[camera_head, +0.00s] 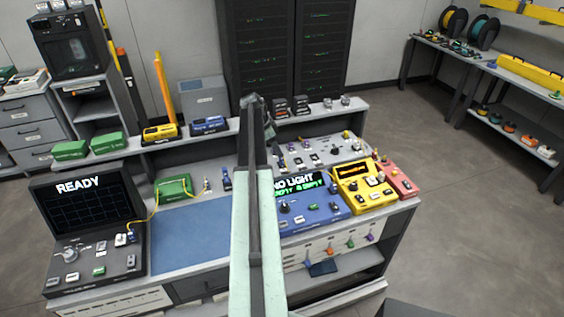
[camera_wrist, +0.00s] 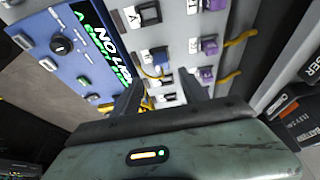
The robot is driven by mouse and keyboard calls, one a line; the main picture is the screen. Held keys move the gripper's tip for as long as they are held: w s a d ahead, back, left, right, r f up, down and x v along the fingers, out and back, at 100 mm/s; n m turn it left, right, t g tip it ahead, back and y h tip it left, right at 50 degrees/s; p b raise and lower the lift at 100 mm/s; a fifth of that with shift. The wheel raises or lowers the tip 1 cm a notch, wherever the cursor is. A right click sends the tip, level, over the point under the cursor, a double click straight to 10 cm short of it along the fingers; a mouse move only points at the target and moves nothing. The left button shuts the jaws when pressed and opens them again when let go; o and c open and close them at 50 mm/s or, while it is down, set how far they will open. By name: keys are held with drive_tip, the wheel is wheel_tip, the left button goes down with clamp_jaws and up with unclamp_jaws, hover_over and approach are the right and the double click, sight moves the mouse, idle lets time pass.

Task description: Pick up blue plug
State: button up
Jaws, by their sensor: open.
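A small blue plug (camera_wrist: 157,71) with a yellow cable sits at a port on the light grey panel (camera_wrist: 178,22) in the wrist view. My gripper (camera_wrist: 161,80) is open, with one dark finger on each side of the line to this plug. Nothing shows between the fingers as held, and I cannot tell how far the tips are from the plug. In the head view my arm covers part of the bench, and the fingertips cannot be made out. A small blue piece (camera_head: 226,179) stands on the bench left of my arm there.
Purple plugs (camera_wrist: 208,45) sit right of the blue plug in the wrist view. The blue "NO LIGHT" box (camera_head: 313,205) and a yellow meter (camera_head: 362,184) stand right of my arm. A blue mat (camera_head: 190,238) lies clear at left, beside the "READY" machine (camera_head: 88,220).

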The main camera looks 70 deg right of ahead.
sight(282, 159)
drive_tip(key=b+x, duration=0.4)
drive_tip(key=x, duration=0.1)
drive_tip(key=b+x, duration=0.2)
drive_tip(key=shift+w+d+f+b, duration=0.15)
drive_tip(key=shift+w+f+b, duration=0.05)
drive_tip(key=shift+f+b, duration=0.2)
drive_tip(key=shift+r, duration=0.1)
clamp_jaws()
